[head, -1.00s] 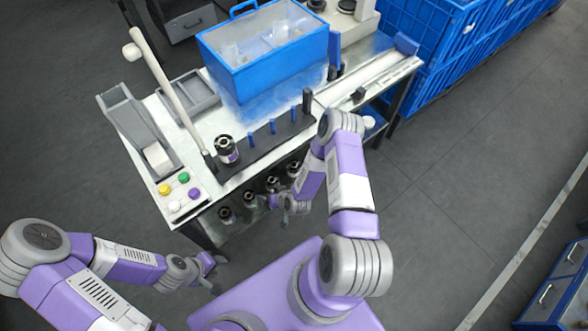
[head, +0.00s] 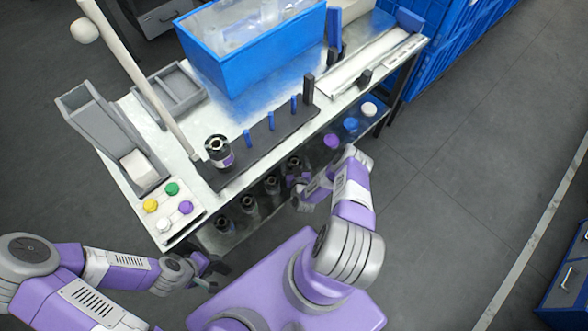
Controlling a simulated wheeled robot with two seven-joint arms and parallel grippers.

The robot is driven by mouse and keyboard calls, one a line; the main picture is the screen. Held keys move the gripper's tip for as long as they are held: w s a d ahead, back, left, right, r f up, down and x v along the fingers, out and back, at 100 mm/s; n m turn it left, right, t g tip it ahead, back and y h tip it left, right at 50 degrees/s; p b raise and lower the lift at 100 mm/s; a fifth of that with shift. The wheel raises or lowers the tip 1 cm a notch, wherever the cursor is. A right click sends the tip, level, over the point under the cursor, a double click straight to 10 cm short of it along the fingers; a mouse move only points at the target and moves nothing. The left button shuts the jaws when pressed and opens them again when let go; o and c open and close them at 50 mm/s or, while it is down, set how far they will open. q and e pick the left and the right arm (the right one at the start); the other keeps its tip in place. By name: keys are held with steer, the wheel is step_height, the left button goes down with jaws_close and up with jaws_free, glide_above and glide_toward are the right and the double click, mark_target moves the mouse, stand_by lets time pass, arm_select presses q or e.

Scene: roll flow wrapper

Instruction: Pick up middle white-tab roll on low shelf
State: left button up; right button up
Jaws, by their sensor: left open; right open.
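Several dark rolls with pale ring-like cores stand in a row on the low shelf under the table, among them one roll (head: 248,203), another roll (head: 272,185) and one at the left end (head: 224,223). White tabs are too small to make out, so I cannot tell which is the middle white-tab roll. My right gripper (head: 298,202) is open, in front of the shelf near the right end of this row, apart from the rolls as far as I can see; its fingers are partly hidden. My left gripper (head: 207,276) is open and empty, low in front of the table's left corner.
On the table (head: 187,196) stand a dark peg rack (head: 262,140) with one roll (head: 217,151) at its left end, a blue bin (head: 255,55) and a grey chute (head: 105,125). Purple, blue and white round ends (head: 351,125) show on the shelf's right.

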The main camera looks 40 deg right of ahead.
steer(key=shift+b+x, duration=0.3)
steer(key=shift+x, duration=0.85)
arm_select(q)
steer(key=shift+f, duration=0.6)
